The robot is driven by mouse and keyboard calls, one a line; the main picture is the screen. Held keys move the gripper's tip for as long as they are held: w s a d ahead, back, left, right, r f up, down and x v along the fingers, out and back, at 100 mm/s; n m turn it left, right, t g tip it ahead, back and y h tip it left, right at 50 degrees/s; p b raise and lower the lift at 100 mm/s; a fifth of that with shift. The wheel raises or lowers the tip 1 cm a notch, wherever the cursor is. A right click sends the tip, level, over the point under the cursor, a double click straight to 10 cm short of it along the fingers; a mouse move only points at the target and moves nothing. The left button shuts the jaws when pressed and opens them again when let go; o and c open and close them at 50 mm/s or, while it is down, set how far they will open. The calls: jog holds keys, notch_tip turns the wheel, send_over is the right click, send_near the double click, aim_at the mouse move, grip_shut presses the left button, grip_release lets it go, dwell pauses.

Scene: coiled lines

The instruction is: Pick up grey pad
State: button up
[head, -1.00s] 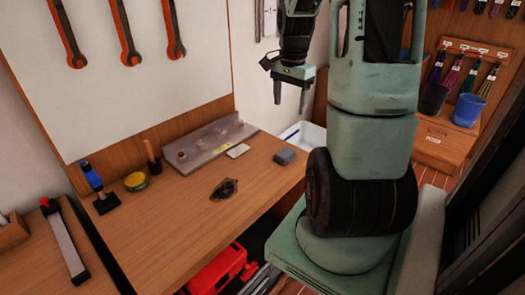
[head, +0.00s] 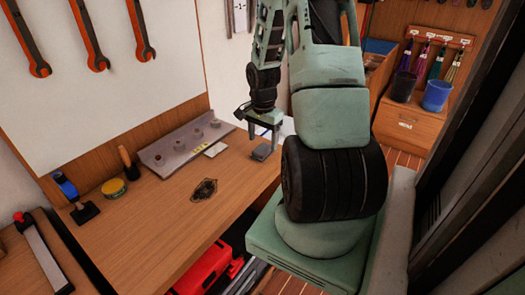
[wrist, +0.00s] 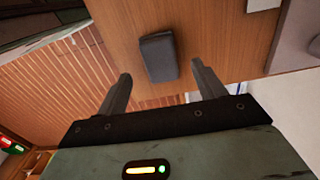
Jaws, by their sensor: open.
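The grey pad (head: 262,152) is a small dark grey block lying on the wooden workbench (head: 160,222), near its right edge. My gripper (head: 265,140) is open and points down just above the pad in the head view. In the wrist view the pad (wrist: 158,57) lies ahead of the two open fingers (wrist: 162,78), roughly in line with the gap between them. Nothing is between the fingers, and I see no contact with the pad.
A grey tray-like fixture (head: 180,150) and a white card (head: 216,150) lie to the pad's left. A dark oval part (head: 204,190), a yellow tin (head: 114,188) and a blue-handled tool (head: 68,188) are farther left. A red toolbox (head: 205,270) stands below.

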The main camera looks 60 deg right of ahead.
aim_at(262, 148)
jog(key=shift+a+f, duration=0.1)
jog(key=shift+f, duration=1.65)
jog(key=c, duration=1.1)
jog(key=shift+o, duration=0.2)
jog(key=shift+r, duration=0.2)
notch_tip(262, 148, up, 10)
jog(key=shift+f, duration=0.15)
jog(key=shift+o, duration=0.5)
